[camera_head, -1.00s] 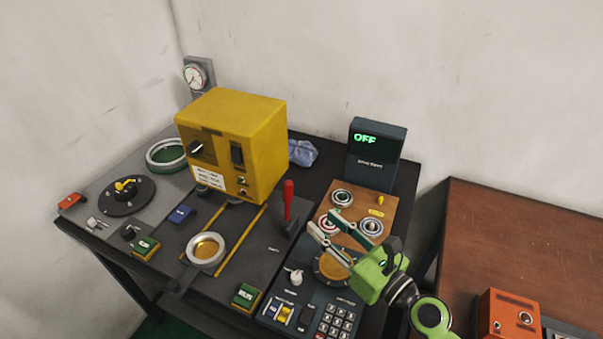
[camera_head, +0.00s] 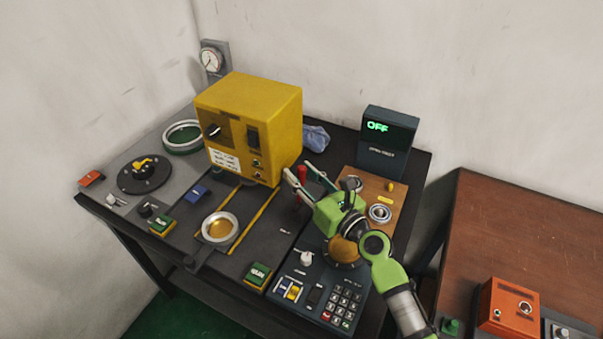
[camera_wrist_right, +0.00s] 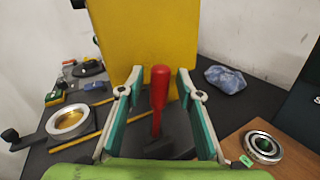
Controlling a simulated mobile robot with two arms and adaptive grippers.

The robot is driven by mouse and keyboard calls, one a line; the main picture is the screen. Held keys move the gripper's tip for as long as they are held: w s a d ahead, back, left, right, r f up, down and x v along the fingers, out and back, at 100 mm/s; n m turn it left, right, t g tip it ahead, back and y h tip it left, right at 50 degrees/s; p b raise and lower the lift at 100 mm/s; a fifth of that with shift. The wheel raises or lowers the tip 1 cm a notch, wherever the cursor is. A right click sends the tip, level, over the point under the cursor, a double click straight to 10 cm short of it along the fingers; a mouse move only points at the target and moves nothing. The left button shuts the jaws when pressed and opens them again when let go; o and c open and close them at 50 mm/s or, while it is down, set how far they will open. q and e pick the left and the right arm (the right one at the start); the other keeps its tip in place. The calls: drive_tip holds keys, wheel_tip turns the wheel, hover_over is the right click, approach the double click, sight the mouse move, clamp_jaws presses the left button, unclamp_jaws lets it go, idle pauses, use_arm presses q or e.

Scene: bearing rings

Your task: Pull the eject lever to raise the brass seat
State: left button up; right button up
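The eject lever has a red handle (camera_head: 302,176) and stands upright on the dark bench in front of the yellow box. In the right wrist view the red handle (camera_wrist_right: 159,90) is between my right gripper's two fingers, with a gap on both sides. My right gripper (camera_head: 302,178) is open around the lever. The brass seat (camera_head: 219,228) sits inside a silver ring (camera_head: 206,236) on the bench between yellow rails; it also shows in the wrist view (camera_wrist_right: 68,121). My left gripper is not in view.
The yellow box (camera_head: 250,115) stands directly behind the lever. A wooden board (camera_head: 398,199) with bearings lies to the right. A keypad panel (camera_head: 322,292) is in front. A dark display (camera_head: 388,145) reads OFF. A blue crumpled cloth (camera_head: 316,138) lies beside the box.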

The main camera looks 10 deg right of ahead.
clamp_jaws()
drive_tip(key=shift+s+a+f+b, duration=0.1)
drive_tip(key=shift+f+b, duration=0.05)
drive_tip(key=shift+b, duration=0.25)
drive_tip(key=n+b, duration=0.1)
drive_tip(key=b, duration=0.1)
drive_tip(key=s+a+n+b, duration=0.1)
drive_tip(key=b, duration=0.1)
drive_tip(key=s+n+t+y+b, duration=0.1)
drive_tip(key=b, duration=0.1)
drive_tip(key=shift+s+a+f, duration=0.15)
drive_tip(key=shift+s+a, duration=0.1)
drive_tip(key=shift+a, duration=0.05)
drive_tip(key=shift+s+a+r+n+t+b, duration=0.3)
drive_tip(key=shift+n+b, duration=0.2)
drive_tip(key=shift+b, duration=0.3)
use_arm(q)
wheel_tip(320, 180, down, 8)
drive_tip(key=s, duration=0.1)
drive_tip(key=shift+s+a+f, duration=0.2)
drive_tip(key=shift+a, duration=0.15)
use_arm(e)
unclamp_jaws()
